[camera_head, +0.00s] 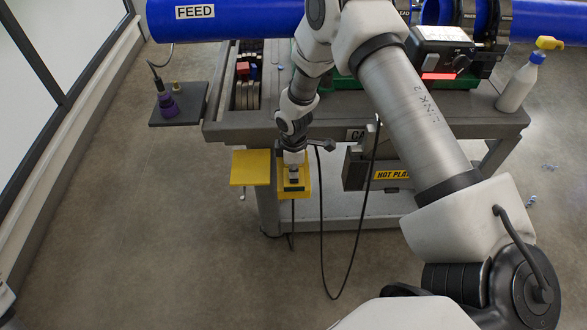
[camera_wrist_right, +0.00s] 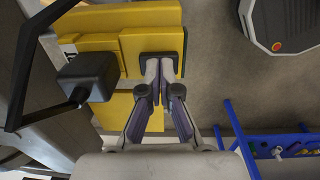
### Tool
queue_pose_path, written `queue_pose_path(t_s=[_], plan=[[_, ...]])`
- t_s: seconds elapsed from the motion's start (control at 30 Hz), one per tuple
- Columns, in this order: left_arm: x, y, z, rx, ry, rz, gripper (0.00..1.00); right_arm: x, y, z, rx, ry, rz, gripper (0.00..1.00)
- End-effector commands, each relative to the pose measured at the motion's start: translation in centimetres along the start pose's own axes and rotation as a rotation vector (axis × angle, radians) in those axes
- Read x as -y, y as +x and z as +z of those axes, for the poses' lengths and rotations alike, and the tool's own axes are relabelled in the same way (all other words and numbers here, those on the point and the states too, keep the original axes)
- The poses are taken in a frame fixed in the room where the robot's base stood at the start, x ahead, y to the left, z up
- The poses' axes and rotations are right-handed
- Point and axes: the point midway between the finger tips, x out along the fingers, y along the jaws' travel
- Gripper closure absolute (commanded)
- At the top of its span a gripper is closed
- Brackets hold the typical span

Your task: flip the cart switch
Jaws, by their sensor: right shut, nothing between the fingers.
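The cart (camera_head: 235,130) stands ahead with its near edge towards me. A yellow switch box (camera_head: 306,190) is mounted low at its front, with a yellow flap (camera_head: 250,167) beside it on the left. My right gripper (camera_head: 293,181) points down at the box, shut and empty. In the right wrist view the yellow box (camera_wrist_right: 135,45) fills the top left. The right gripper's fingertips (camera_wrist_right: 160,66) are together at a dark switch part (camera_wrist_right: 172,57) on its face. The fingers cover much of that part, so I cannot tell its position or whether they touch it. My left gripper is out of view.
A hot plate holder (camera_head: 392,174) hangs right of the box. A black cable (camera_head: 322,240) loops beside my right arm. A white bottle (camera_head: 520,82) stands at the cart's right end. A side shelf (camera_head: 190,118) with a purple item juts out left. Floor in front is clear.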

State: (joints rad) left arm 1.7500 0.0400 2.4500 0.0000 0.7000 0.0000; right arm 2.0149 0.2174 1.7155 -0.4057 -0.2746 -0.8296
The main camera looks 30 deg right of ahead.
Motion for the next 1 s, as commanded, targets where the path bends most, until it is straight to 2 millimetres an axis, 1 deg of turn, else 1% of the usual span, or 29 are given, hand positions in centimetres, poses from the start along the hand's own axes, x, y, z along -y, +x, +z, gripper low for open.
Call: queue_pose_path(t_s=[0.13,0.27,0.3,0.33,0.4,0.6,0.7,0.83,1.0], plan=[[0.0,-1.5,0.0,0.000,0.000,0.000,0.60,0.1,-1.8,-0.2,0.000,0.000,0.001,1.00],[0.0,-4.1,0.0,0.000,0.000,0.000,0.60,0.5,-4.8,-0.5,0.001,0.002,0.000,1.00],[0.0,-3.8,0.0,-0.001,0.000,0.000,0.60,0.5,-5.1,-0.6,0.000,0.003,0.001,1.00],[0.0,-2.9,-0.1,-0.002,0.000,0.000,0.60,0.5,-5.3,-0.6,-0.002,0.003,0.002,1.00],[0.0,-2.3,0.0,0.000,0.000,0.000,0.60,0.5,-7.0,-0.6,-0.002,0.003,0.003,1.00],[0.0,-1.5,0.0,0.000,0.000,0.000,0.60,0.5,-11.6,-0.5,-0.002,0.003,0.002,1.00],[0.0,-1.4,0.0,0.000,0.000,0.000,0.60,0.5,-13.0,-0.5,-0.001,0.003,0.001,1.00],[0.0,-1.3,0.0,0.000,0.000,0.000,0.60,0.5,-13.9,-0.5,0.000,0.003,0.000,1.00],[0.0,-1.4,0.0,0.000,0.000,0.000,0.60,0.5,-14.0,-0.5,0.000,0.003,-0.001,1.00]])
